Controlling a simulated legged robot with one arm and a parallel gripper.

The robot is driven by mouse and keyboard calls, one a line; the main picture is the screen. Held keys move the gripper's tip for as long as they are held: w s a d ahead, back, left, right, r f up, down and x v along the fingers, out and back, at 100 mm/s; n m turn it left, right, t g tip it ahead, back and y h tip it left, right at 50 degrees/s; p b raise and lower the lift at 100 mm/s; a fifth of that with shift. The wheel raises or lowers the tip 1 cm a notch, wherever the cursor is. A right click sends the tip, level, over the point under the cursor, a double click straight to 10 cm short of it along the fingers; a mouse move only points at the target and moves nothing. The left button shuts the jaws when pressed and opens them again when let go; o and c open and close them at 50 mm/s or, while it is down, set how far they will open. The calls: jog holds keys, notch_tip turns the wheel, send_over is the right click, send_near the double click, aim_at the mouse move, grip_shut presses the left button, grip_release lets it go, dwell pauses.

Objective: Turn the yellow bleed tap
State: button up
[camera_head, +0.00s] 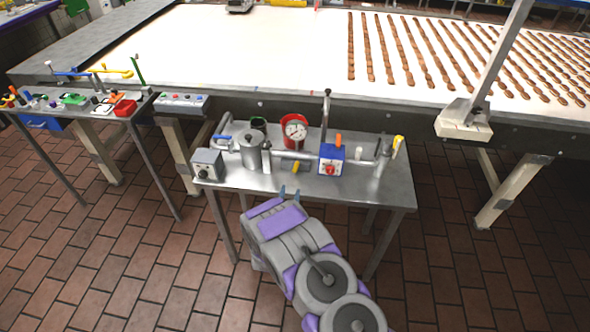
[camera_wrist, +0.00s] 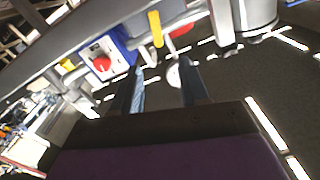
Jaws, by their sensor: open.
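A small yellow tap handle (camera_head: 296,166) sits low on the pipework in the middle of the small metal bench (camera_head: 390,192), left of a blue box (camera_head: 332,158) with a red knob. The same yellow handle (camera_wrist: 155,28) hangs from the pipe in the wrist view. A second yellow handle (camera_head: 398,143) is at the bench's right end; I cannot tell from labels which is the bleed tap. My gripper (camera_head: 290,192) is at the bench's front edge, just in front of the middle handle and apart from it. Its fingers (camera_wrist: 163,80) are open, with nothing held.
The bench also holds a grey box (camera_head: 207,164), a metal pot (camera_head: 252,150) and a dial gauge (camera_head: 296,130) by a red container. A tall lever (camera_head: 326,112) rises behind the blue box. A conveyor (camera_head: 250,60) runs behind. Tiled floor is clear in front.

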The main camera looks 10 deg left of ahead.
aim_at(297, 165)
jog(key=w, duration=0.4)
jog(key=w+b, duration=0.1)
jog(key=w, duration=0.3)
jog(key=w+b, duration=0.1)
jog(key=w, duration=0.3)
jog(key=shift+w+d+f, duration=0.1)
jog(key=shift+d, duration=0.25)
jog(key=shift+w+d, duration=0.15)
jog(key=shift+w, duration=0.4)
grip_shut()
